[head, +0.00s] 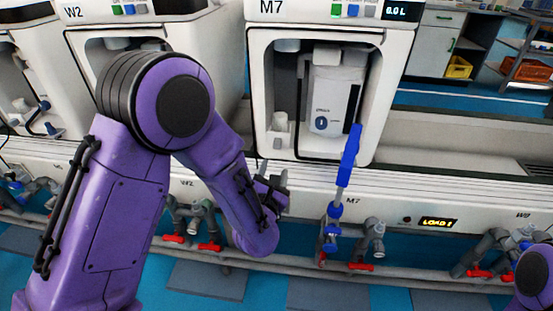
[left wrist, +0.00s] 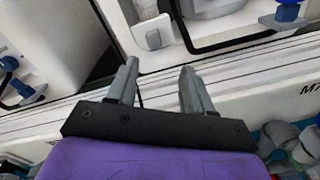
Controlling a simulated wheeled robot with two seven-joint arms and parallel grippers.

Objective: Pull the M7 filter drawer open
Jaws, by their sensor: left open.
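The white M7 machine (head: 258,85) stands in the middle of the head view, its front bay open. A small white block (head: 280,133) sits low at the left inside the bay. A white block with a round mark also shows in the left wrist view (left wrist: 152,32), beyond the fingers. I cannot tell for sure which part is the filter drawer. My left gripper (head: 273,172) is open and empty, in front of and below the bay's lower left corner. Its two fingers also show in the left wrist view (left wrist: 158,68), apart from the block. My right gripper is out of view.
A light grey unit with a dial (head: 335,95) fills the bay's right side. A blue upright piece (head: 349,155) stands before the bay's lower right. Pipes with red-handled valves (head: 360,266) run below the ledge. The W2 machine (head: 72,30) is at left.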

